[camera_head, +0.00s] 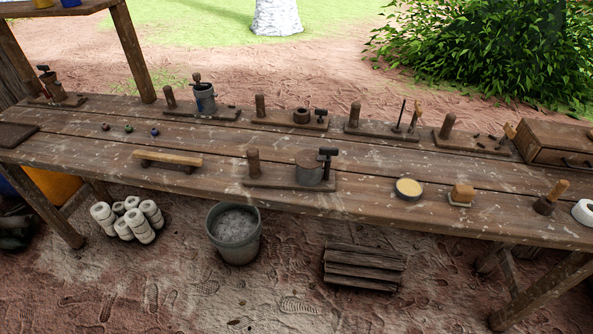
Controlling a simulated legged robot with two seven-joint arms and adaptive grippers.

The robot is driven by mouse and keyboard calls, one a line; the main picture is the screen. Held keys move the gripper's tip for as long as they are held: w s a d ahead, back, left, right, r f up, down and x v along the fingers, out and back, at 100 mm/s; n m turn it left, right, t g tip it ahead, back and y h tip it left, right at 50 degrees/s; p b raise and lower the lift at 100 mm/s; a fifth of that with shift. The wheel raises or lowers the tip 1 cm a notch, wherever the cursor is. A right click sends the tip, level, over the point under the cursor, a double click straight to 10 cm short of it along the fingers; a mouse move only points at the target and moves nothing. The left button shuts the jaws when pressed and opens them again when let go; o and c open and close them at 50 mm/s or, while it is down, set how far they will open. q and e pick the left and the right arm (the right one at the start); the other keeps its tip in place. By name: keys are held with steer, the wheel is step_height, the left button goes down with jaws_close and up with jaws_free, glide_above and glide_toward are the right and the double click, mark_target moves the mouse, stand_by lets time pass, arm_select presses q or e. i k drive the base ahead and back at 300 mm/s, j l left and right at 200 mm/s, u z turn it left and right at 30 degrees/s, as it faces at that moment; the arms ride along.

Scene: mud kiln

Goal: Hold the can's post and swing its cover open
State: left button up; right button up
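Near the front middle of the workbench, a wooden board (270,183) carries a thick upright post (253,162) on its left end. A short round can (309,175) stands on the same board to the right of the post. A flat grey-brown top covers the can, so its inside is hidden. A dark T-shaped piece (326,162) rises at the can's right side. Whether it is joined to the cover, I cannot tell. Neither of my grippers is in view, and nothing touches the post or the can.
Similar boards with posts stand along the back, one with a blue-grey can (205,98). A wooden bar (168,158) lies left of the can's board. A round yellow-topped dish (408,188) and wooden-handled block (462,195) sit right. A drawer box (558,145) stands far right.

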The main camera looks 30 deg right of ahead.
mark_target(309, 158)
steer(key=i+j, duration=0.25)
steer(key=i, duration=0.2)
steer(key=i+j, duration=0.3)
steer(key=i, duration=0.15)
